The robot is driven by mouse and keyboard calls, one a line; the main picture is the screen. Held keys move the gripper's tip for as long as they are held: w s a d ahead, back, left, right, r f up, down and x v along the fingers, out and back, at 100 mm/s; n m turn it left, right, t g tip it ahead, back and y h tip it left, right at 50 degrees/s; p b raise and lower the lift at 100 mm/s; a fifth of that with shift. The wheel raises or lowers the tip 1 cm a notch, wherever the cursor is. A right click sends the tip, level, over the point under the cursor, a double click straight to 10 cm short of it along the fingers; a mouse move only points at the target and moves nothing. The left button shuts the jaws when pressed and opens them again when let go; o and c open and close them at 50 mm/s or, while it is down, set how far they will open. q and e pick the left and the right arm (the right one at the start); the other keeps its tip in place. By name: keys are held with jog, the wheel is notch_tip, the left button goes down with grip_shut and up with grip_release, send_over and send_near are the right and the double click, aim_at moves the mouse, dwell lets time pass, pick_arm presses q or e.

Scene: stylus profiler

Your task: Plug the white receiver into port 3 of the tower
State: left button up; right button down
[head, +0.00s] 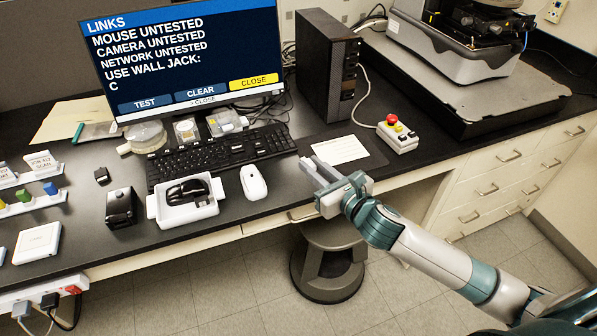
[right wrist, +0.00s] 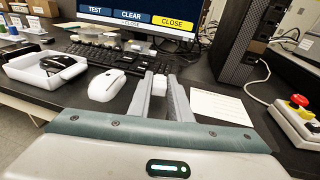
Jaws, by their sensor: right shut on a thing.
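The black tower (head: 327,65) stands upright at the back of the desk, right of the monitor. It also shows in the right wrist view (right wrist: 240,45). Its port numbers are too small to read. My right gripper (head: 314,166) is over the front of the desk, between the white mouse and the white card, apart from the tower. In the right wrist view its fingers (right wrist: 163,80) are shut on a small white piece (right wrist: 161,83), which looks like the white receiver; the fingers largely hide it. My left gripper is not in view.
The white mouse (head: 253,182) lies left of my gripper, beside a white tray (head: 160,212) with a black mouse. A keyboard (head: 222,152), a white card (head: 340,150) and a red-button box (head: 397,136) are nearby. The monitor (head: 185,55) reads "USE WALL JACK: C".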

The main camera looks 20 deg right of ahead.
jog(key=s+d+r+b, duration=0.1)
jog(key=s+d+r, duration=0.2)
jog(key=s, duration=0.1)
jog(key=shift+d, duration=0.15)
jog(key=shift+r, duration=0.1)
dwell(0.3)
